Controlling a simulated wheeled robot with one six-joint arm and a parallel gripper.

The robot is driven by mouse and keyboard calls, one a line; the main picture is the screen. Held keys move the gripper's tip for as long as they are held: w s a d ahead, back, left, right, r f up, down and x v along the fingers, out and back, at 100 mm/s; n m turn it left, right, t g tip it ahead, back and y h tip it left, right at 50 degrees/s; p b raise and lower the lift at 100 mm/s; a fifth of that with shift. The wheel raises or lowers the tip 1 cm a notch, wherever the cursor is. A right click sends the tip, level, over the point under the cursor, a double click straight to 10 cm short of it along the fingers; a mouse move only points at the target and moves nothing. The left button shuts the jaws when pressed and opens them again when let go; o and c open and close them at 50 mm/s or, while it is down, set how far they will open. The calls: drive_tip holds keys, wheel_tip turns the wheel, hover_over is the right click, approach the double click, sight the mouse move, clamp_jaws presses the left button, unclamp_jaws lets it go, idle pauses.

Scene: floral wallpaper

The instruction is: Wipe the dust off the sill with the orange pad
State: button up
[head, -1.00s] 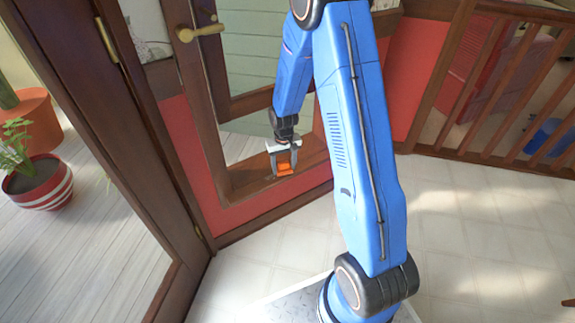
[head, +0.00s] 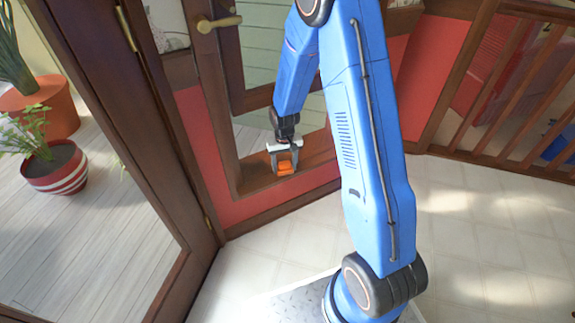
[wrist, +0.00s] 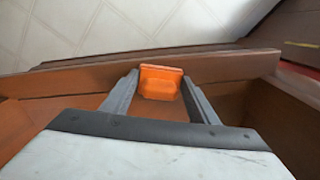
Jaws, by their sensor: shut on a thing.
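The orange pad (head: 286,168) is between the fingers of my gripper (head: 285,163), which is shut on it, in the head view. The wrist view shows the pad (wrist: 160,82) held at the tips of the two grey fingers of my gripper (wrist: 158,90). The sill (head: 255,185) is a brown wooden ledge at the bottom of the window frame, and the pad is over it. In the wrist view the sill (wrist: 60,108) runs across the picture around the pad. I cannot tell whether the pad touches the sill. No dust can be made out in either view.
A red and white striped pot (head: 57,170) with a plant is at the far left. A wooden railing (head: 500,90) is at the right.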

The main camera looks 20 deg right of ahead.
drive_tip(key=shift+s+a+f, duration=0.1)
drive_tip(key=shift+s+a, duration=0.05)
drive_tip(key=shift+a, duration=0.7)
drive_tip(key=shift+s+a+f, duration=0.1)
drive_tip(key=shift+s+a, duration=0.05)
drive_tip(key=shift+a, duration=0.65)
drive_tip(key=shift+r, duration=0.15)
drive_tip(key=shift+r, duration=2.95)
wheel_tip(320, 180, up, 3)
drive_tip(key=shift+f, duration=0.1)
